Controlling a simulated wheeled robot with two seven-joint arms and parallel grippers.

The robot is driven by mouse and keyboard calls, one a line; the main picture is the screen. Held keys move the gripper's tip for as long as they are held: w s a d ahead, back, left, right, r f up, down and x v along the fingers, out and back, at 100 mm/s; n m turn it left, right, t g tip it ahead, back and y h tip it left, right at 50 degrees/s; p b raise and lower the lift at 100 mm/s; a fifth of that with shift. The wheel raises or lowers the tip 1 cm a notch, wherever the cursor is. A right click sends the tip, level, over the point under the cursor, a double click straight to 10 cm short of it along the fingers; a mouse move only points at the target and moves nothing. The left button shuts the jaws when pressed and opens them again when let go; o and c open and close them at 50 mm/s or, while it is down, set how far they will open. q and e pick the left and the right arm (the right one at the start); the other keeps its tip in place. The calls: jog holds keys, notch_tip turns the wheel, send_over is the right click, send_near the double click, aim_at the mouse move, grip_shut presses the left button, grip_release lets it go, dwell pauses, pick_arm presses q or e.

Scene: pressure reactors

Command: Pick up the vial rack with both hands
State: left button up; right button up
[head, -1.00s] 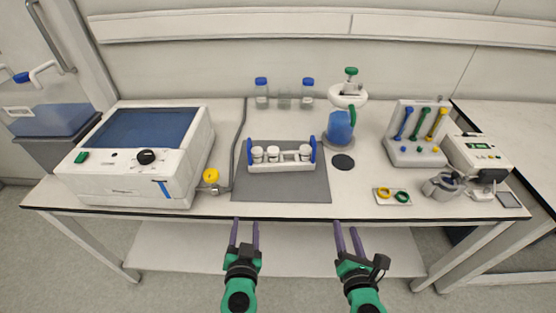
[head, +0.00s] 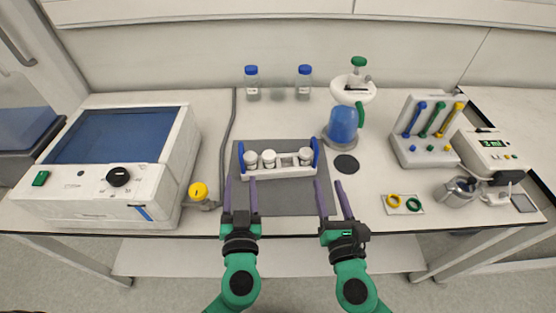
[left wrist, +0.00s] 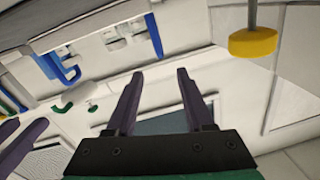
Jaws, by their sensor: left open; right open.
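The vial rack (head: 282,173) is a low white rack with upright blue handles at both ends and several white-capped vials. It stands on the grey mat (head: 290,202) in the middle of the bench. My left gripper (head: 240,182) is open and empty, in front of the rack's left end. My right gripper (head: 329,183) is open and empty, in front of its right end and slightly to the right. Neither appears to touch the rack.
A large white machine (head: 95,195) and a yellow knob (head: 198,190) stand left of the mat. A blue-filled vessel (head: 343,125) and a black disc (head: 346,163) are to the right. Two blue-capped bottles (head: 252,85) (head: 304,84) stand behind. The mat's front is free.

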aim_at(241, 143)
pick_arm(q)
jog(key=w, duration=0.5)
jog(key=w+a, duration=0.1)
jog(key=w, duration=0.3)
jog(key=w+a, duration=0.1)
jog(key=w, duration=0.4)
jog(key=shift+w+a, duration=0.2)
jog(key=shift+w, duration=0.1)
pick_arm(e)
jog(key=w, duration=0.5)
jog(key=w+a, duration=0.1)
jog(key=w, duration=0.3)
jog(key=w+a, duration=0.1)
jog(key=w, duration=0.4)
jog(key=shift+w+a, duration=0.2)
jog(key=shift+w, duration=0.1)
pick_arm(q)
grip_shut()
pick_arm(e)
grip_shut()
pick_arm(q)
jog(key=shift+f, duration=0.1)
